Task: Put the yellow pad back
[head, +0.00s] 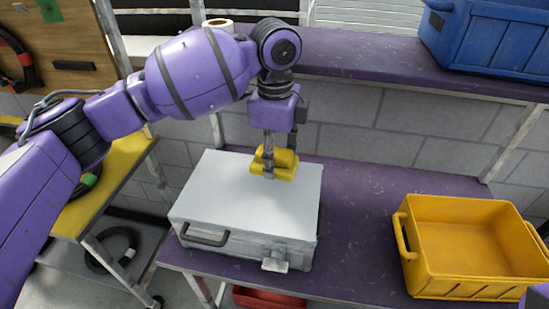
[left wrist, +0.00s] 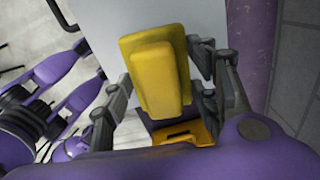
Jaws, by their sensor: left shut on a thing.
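The yellow pad (head: 275,163) is between the fingers of my left gripper (head: 272,158), over the far part of the white case's lid. My left gripper is shut on it and points down. In the left wrist view the pad (left wrist: 160,78) shows as a stepped yellow block between the fingers. The white case (head: 235,205) stands closed on the purple shelf, with a dark handle and a latch on its front. I cannot tell whether the pad touches the lid. Only a small purple piece, perhaps my right arm, shows at the lower right edge; its gripper is out of view.
A yellow crate (head: 470,285) stands to the right of the case on the purple shelf (head: 360,220). A blue crate (head: 490,40) is on the upper shelf (head: 370,62). A roll of tape (head: 217,23) lies at upper left. Bare shelf shows between case and crate.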

